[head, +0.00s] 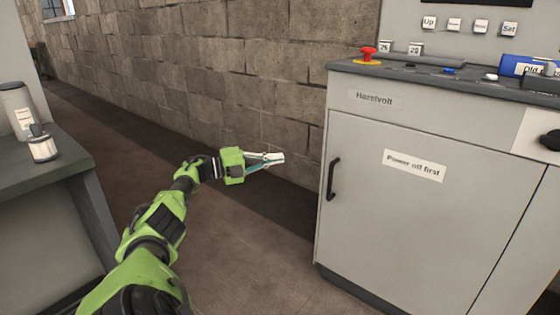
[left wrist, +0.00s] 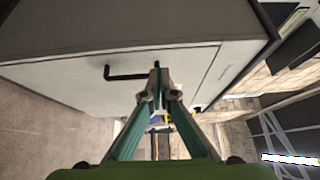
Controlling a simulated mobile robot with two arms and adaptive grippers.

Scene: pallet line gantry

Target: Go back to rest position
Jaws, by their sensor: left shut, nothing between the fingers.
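My left gripper (head: 276,158) is stretched out over the open floor, left of the grey cabinet's door. Its fingers are together with nothing between them. It also shows in the left wrist view (left wrist: 156,80), fingertips touching, with the cabinet door behind. In the head view there is a clear gap between the fingertips and the cabinet's black handle (head: 333,179). My right gripper is not in view.
The grey cabinet (head: 400,230) stands at the right, its door shut. A red emergency button (head: 367,54) sits on its top. A grey bench (head: 45,165) at the left holds two small containers. A block wall (head: 230,80) runs behind; brown floor lies between.

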